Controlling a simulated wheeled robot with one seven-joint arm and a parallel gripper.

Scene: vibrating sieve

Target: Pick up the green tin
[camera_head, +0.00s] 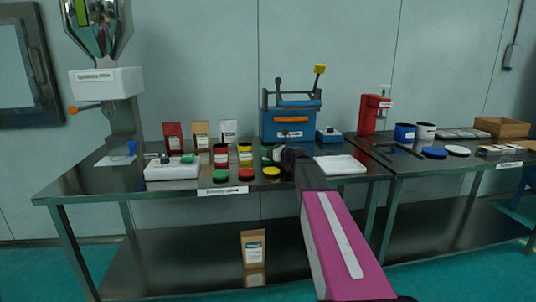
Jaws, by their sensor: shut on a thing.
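The green tin (266,153) stands in the row of tins on the left table, partly hidden by my gripper. My gripper (279,155) reaches in from the right at tin height, and its jaws are shut on the green tin. The fingertips are small and dark here, and I cannot tell whether the tin is lifted off the table.
A red tin (221,158) and a yellow tin (245,155) stand left of it. Green (222,176), red (247,174) and yellow (271,171) lids lie in front. A blue sealing machine (290,122) stands behind, and a white tray (341,164) lies to the right.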

